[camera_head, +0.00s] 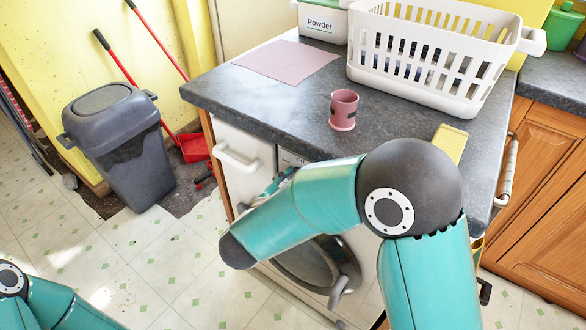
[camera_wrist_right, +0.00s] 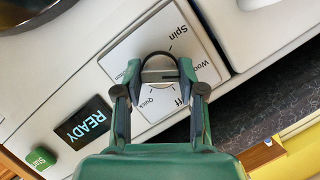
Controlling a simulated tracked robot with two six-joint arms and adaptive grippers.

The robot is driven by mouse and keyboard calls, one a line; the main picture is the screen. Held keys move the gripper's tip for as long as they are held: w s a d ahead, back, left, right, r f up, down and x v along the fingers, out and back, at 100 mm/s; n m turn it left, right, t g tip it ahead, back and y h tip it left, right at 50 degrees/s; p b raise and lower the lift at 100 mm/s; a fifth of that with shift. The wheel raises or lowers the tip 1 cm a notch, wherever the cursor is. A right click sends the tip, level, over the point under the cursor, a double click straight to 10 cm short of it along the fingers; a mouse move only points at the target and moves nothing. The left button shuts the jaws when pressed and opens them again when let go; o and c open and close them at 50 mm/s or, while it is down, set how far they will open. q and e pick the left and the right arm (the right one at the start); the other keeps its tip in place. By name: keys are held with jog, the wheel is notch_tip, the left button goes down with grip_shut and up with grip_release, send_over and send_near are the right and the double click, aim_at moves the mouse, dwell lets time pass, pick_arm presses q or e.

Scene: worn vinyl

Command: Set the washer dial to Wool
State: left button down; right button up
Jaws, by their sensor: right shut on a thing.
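The washer (camera_head: 290,158) is under the dark counter in the head view, mostly hidden behind my right arm. In the right wrist view, the dial (camera_wrist_right: 160,66) sits on a white label plate (camera_wrist_right: 137,45). Words around it read "Spin", "Quick" and partly covered ones beginning "Woo" and ending "ff" and "tton". My right gripper (camera_wrist_right: 160,78) is shut on the dial, one finger on each side. I cannot tell which word the dial points to. My left gripper is out of view; only part of that arm shows at the head view's lower left.
In the right wrist view, a display (camera_wrist_right: 83,124) reads "READY" beside a green Start button (camera_wrist_right: 40,158). On the counter are a pink cup (camera_head: 343,110), a white basket (camera_head: 430,60), a Powder box (camera_head: 320,22) and a yellow block (camera_head: 450,142). A grey bin (camera_head: 115,145) stands left.

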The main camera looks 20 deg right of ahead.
jog(key=shift+s+f+n+p, duration=0.1)
jog(key=shift+f+n+p, duration=0.2)
jog(key=shift+p, duration=0.15)
jog(key=o, duration=1.1)
jog(key=shift+o, duration=0.2)
jog(key=shift+r, duration=0.15)
jog(key=v, duration=1.1)
jog(key=shift+s+a+r, duration=0.15)
jog(key=shift+s+a, duration=0.05)
jog(key=shift+a, duration=0.2)
